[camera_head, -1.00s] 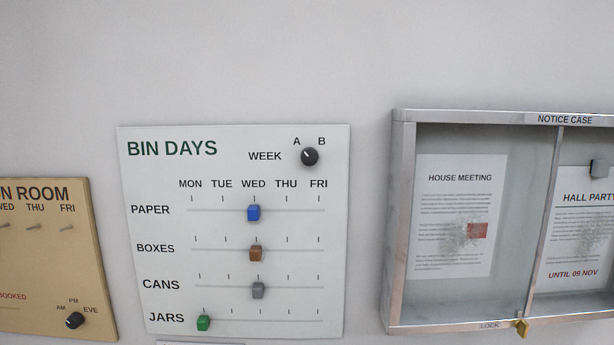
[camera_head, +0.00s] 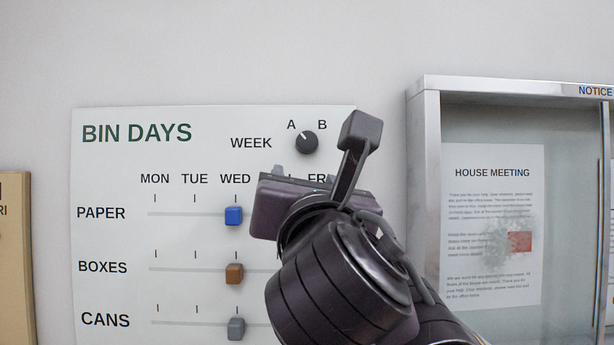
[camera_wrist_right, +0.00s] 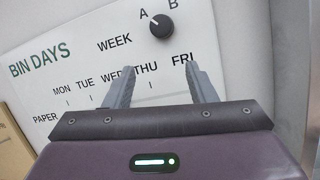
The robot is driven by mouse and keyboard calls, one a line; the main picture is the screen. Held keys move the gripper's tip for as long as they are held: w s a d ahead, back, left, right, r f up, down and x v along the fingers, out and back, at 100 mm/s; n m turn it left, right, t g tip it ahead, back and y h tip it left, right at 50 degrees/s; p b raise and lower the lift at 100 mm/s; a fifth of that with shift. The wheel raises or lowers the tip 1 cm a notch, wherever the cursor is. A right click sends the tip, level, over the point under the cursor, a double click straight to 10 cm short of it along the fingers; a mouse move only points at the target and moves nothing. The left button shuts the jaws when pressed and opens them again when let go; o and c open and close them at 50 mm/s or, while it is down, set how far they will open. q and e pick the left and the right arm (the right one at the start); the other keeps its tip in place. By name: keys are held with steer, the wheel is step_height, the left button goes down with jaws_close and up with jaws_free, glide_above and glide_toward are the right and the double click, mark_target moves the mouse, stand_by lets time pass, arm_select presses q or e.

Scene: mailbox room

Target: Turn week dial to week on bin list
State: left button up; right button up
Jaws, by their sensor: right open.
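The week dial (camera_head: 307,142) is a dark round knob at the top right of the white BIN DAYS board (camera_head: 110,170). Its pale mark points up-left toward A; B is printed at its upper right. The dial also shows at the top of the right wrist view (camera_wrist_right: 161,25). My right gripper (camera_head: 306,172) is just below the dial in the head view, covering part of the day row. In the right wrist view its two fingers (camera_wrist_right: 162,67) are apart and empty, short of the dial. No bin list is readable. My left gripper is out of view.
Blue (camera_head: 233,215), brown (camera_head: 234,273) and grey (camera_head: 236,328) sliders sit under WED. A metal-framed notice case (camera_head: 424,200) stands to the right of the board. A tan board (camera_head: 15,260) is at the left edge. The wall above is clear.

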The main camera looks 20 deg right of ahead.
mark_target(308, 144)
steer(key=shift+n+t+h, duration=0.3)
steer(key=shift+n+h, duration=0.1)
steer(key=w+r+p, duration=0.1)
steer(key=w, duration=0.1)
steer(key=w+d+r, duration=0.1)
steer(key=r, duration=0.1)
steer(key=w+d+r+p, duration=0.1)
steer(key=w+r, duration=0.1)
steer(key=shift+w+d+p, duration=0.1)
steer(key=shift+w+p, duration=0.2)
steer(key=shift+p, duration=0.05)
steer(key=c, duration=0.9)
steer(key=shift+f, duration=0.1)
steer(key=shift+c, duration=0.3)
